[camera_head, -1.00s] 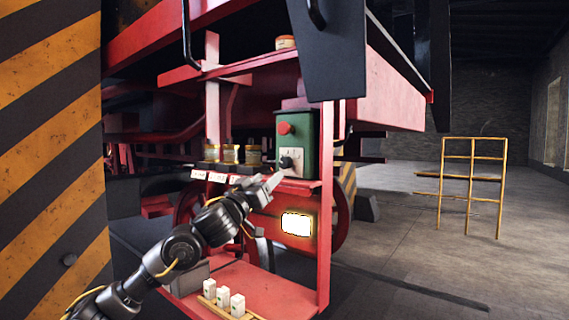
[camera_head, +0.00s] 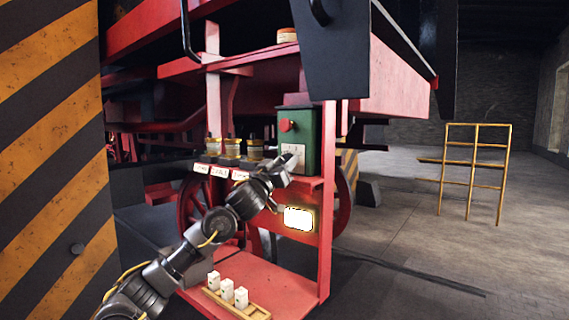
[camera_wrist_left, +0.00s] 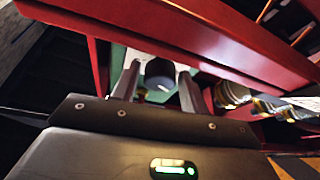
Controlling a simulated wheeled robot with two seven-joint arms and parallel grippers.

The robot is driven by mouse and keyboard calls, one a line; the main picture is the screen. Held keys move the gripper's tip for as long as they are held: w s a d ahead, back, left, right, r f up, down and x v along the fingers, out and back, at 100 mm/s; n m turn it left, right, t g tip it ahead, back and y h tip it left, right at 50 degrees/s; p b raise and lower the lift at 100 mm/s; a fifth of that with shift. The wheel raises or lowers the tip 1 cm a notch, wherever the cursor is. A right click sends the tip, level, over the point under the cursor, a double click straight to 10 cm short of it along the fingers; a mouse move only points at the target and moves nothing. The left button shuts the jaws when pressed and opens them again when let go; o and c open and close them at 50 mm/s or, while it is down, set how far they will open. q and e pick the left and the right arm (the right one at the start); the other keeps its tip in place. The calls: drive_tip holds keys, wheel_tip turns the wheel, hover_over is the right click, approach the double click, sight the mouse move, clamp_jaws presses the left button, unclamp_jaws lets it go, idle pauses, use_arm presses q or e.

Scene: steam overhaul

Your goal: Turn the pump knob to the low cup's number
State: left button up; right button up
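The green pump box (camera_head: 313,135) stands on the red shelf, with a red button (camera_head: 287,125) and a pale plate (camera_head: 293,149) on its front. My left gripper (camera_head: 284,164) is at the lower front of the box and hides the knob in the head view. In the left wrist view the dark round knob (camera_wrist_left: 160,74) sits between the two spread fingers; firm contact cannot be told. Three cups with yellowish bands, the left (camera_head: 214,147), middle (camera_head: 232,148) and right one (camera_head: 255,150), stand left of the box. Their levels and label numbers are too small to read.
White label cards (camera_head: 219,172) line the shelf edge below the cups. A lit panel (camera_head: 299,218) is under the box. A wooden tray (camera_head: 257,312) with white blocks lies on the lower red shelf. A striped pillar (camera_head: 50,150) fills the left; open floor lies right.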

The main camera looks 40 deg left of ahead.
use_arm(q)
drive_tip(key=c, duration=0.7)
drive_tip(key=shift+o, duration=0.2)
drive_tip(key=shift+m+h, duration=0.4)
drive_tip(key=shift+m, duration=0.6)
drive_tip(key=m+h, duration=0.2)
drive_tip(key=m, duration=0.1)
drive_tip(key=shift+a+b, duration=0.15)
drive_tip(key=shift+b, duration=0.15)
drive_tip(key=shift+m+h, duration=0.75)
drive_tip(key=shift+m, duration=0.8)
drive_tip(key=shift+m+h, duration=0.75)
drive_tip(key=shift+m, duration=0.8)
drive_tip(key=shift+a+m+p, duration=0.1)
drive_tip(key=shift+m+p, duration=0.2)
drive_tip(key=shift+m, duration=0.1)
